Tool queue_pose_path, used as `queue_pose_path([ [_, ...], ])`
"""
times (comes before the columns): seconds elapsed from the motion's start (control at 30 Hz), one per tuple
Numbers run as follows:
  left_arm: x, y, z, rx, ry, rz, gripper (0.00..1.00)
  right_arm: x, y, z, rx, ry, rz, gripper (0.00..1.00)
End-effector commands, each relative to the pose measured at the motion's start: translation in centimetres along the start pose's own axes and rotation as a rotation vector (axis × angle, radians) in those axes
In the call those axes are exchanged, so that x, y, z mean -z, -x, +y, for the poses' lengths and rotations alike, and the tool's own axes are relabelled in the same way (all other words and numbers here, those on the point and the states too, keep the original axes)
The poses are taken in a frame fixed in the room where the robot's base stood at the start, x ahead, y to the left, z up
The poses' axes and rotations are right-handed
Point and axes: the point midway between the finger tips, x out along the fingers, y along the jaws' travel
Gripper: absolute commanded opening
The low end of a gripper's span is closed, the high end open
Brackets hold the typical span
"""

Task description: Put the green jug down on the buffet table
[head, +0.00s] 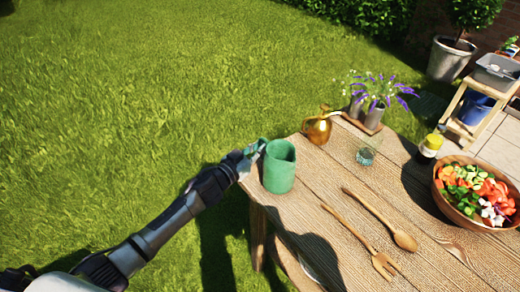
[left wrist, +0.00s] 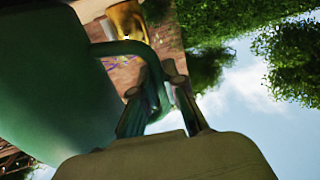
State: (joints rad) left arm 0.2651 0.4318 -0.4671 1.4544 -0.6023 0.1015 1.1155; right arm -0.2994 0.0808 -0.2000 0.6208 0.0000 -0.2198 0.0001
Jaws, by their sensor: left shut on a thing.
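The green jug (head: 280,170) is upright at the left end of the wooden buffet table (head: 325,182) in the head view. I cannot tell whether its base touches the tabletop or hangs just above it. My left gripper (head: 254,150) reaches in from the left and is shut on the jug's handle. In the left wrist view the jug (left wrist: 60,85) fills the left side, and its handle runs between the fingers of the left gripper (left wrist: 158,85). My right gripper is in neither view.
A brass pot (head: 317,128), a small glass (head: 365,156) and vases with purple flowers (head: 374,115) stand behind the jug. Wooden utensils (head: 370,218) lie to its right. A salad bowl (head: 462,212) and a yellow-capped bottle (head: 430,147) are farther right. Bare wood lies beside the jug.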

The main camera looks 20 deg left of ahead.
Motion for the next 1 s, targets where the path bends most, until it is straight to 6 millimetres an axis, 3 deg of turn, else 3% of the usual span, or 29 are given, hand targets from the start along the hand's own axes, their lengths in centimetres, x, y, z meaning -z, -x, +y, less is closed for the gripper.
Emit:
queue_pose_path([
  [0.47,-0.85,-0.07,0.00,-0.001,0.002,0.004,0.00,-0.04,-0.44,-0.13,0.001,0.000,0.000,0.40],
  [0.5,-0.91,-0.02,-0.01,0.000,-0.001,0.001,0.15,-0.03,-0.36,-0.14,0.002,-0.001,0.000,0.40],
  [0.63,-0.89,-0.02,-0.01,0.000,-0.001,0.001,0.36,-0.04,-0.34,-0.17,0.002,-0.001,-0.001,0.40],
  [1.0,-0.44,0.12,0.00,-0.001,-0.002,0.001,0.36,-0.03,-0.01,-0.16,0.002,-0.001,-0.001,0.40],
])
